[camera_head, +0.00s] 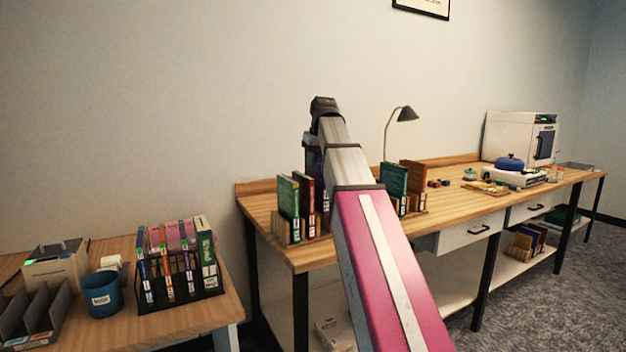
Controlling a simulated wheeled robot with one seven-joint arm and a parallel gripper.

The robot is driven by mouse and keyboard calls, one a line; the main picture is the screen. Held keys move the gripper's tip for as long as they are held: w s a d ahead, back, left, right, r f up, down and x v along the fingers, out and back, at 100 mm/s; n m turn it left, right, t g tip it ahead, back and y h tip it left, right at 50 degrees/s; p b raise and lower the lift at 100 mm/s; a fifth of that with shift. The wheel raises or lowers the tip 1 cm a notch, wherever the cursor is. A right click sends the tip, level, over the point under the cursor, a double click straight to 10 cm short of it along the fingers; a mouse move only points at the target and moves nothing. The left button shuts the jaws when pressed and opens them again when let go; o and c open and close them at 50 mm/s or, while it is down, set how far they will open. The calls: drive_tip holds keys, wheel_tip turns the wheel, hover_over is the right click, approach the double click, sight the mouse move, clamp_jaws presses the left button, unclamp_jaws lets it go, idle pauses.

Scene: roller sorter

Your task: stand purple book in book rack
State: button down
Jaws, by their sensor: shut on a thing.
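My gripper (311,146) points down at the back of the left part of the long workbench and is largely hidden by my own arm. It is shut on the purple book (314,162), which shows as a narrow dark purple strip below it, upright. A wooden book rack (283,236) stands under it, holding a green book (289,198) and a dark red book (307,196) upright. The purple book is just right of the red book. I cannot tell whether its lower edge touches the rack.
Right of my arm, a teal book (393,183) and a brown book (414,180) stand upright. A desk lamp (405,114) rises behind them.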

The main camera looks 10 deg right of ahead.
sight(316, 173)
drive_tip(key=shift+f, duration=2.85)
drive_tip(key=c, duration=1)
unclamp_jaws()
drive_tip(key=shift+r, duration=0.1)
drive_tip(key=shift+r, duration=0.3)
drive_tip(key=v, duration=1.1)
drive_tip(key=shift+r, duration=0.3)
drive_tip(key=shift+s+d+r, duration=0.1)
drive_tip(key=shift+s+r, duration=0.1)
drive_tip(key=shift+r, duration=0.2)
